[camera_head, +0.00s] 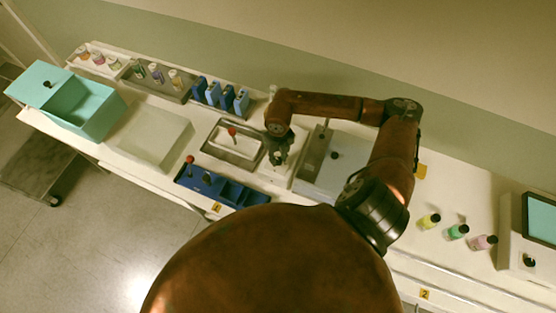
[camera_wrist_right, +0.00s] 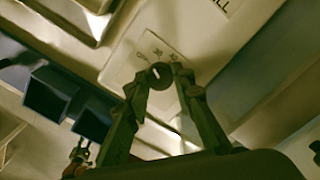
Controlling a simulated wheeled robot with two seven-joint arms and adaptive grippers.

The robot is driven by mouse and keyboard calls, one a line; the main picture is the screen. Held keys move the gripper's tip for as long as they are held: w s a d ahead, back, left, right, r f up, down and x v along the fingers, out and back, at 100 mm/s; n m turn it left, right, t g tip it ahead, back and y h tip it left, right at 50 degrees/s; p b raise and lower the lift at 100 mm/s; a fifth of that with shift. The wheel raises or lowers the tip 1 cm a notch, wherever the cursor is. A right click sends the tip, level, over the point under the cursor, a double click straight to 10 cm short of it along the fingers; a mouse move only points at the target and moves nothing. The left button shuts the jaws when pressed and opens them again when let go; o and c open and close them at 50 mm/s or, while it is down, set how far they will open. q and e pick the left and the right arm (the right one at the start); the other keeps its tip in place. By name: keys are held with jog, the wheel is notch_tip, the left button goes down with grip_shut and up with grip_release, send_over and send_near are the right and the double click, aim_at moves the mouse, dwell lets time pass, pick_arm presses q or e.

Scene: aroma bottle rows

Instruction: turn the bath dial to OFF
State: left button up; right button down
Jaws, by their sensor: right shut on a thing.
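The bath dial (camera_wrist_right: 160,75) is a small dark round knob with a pale pointer mark, on a white plate (camera_wrist_right: 150,52) with small printed markings. In the wrist view the fingertips of my right gripper (camera_wrist_right: 163,78) are shut on the dial, one on each side. In the head view my right gripper (camera_head: 278,155) reaches down to the counter just right of the metal bath (camera_head: 212,149), and it hides the dial there. The markings are too blurred to tell which one the pointer is at. My left gripper is not in view.
A blue rack (camera_head: 222,189) stands in front of the bath, and blue holders (camera_head: 226,98) stand behind it. A white device (camera_head: 322,181) is close on the right. Several small bottles stand farther right. A pale tray (camera_head: 149,136) and a teal box (camera_head: 92,109) are left.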

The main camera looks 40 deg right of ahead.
aim_at(278, 160)
jog(key=shift+n+b, duration=1.25)
jog(key=shift+n, duration=0.35)
jog(key=c, duration=1.7)
grip_release()
jog(key=shift+o, duration=0.2)
notch_tip(278, 160, up, 12)
